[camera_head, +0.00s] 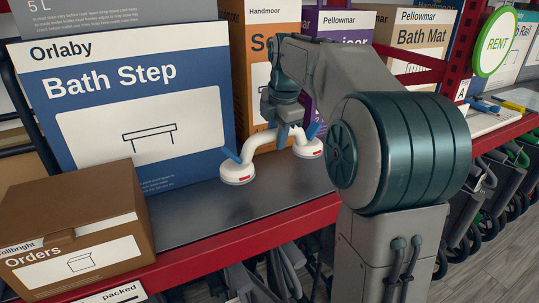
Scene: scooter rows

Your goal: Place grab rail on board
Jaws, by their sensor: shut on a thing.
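The white grab rail (262,142) has a curved bar with a round cup at each end. Each cup carries a red mark, and blue levers stand up beside them. My gripper (283,132) is shut on the bar from above, near its middle. The rail is over the dark grey board (200,222) of the red-edged shelf. Its left cup looks very near the surface; I cannot tell whether it touches. My forearm hides part of the board to the right.
A brown Orders box (75,225) stands at the front left. A blue Bath Step box (130,100) and other cartons, including Bath Mat (418,38), stand behind. A red post (460,45) rises at the right. Bare board lies in front of the rail.

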